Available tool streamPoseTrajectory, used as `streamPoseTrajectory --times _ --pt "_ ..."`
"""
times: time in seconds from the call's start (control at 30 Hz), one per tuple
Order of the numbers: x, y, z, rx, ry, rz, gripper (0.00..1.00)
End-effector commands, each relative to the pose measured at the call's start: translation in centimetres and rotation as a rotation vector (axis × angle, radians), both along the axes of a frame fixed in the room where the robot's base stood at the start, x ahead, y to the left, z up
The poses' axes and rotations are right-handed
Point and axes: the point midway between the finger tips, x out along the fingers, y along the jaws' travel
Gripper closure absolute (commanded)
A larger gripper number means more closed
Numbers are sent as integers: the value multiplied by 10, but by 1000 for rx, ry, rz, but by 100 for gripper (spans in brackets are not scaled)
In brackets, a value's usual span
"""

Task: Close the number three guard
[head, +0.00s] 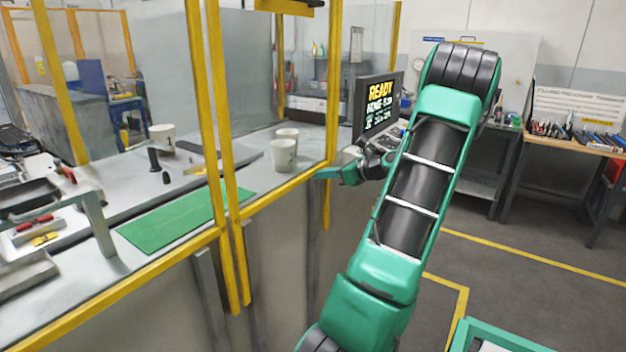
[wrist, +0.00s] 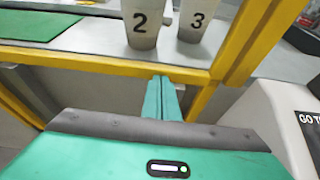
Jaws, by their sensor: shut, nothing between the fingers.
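Yellow-framed clear guard panels line the bench. One guard panel's frame (head: 332,85) stands beside my gripper (head: 322,173); I can read no number on any guard, so I cannot tell which is number three. In the wrist view a yellow lower rail (wrist: 90,58) crosses ahead and meets a yellow upright (wrist: 244,40) at right. My gripper's green fingers (wrist: 162,95) are shut and empty. Their tips lie at the rail's near edge in the picture; I cannot tell whether they touch it.
Behind the rail stand a mug marked 2 (wrist: 140,22) and a mug marked 3 (wrist: 198,18). A green mat (head: 180,222) lies on the bench. A screen reading READY (head: 378,105) stands just beyond my gripper. Open floor (head: 540,290) lies at right.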

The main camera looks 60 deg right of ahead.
Motion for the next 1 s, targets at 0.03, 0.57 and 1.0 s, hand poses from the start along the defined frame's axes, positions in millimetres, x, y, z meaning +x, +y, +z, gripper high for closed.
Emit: streamPoseTrajectory --times 0.03,0.57,1.0 --pt "3 -1 8 -12 -16 2 100" --pt "6 1 -27 -4 -9 5 100" --pt "-66 0 -16 -3 2 4 100"
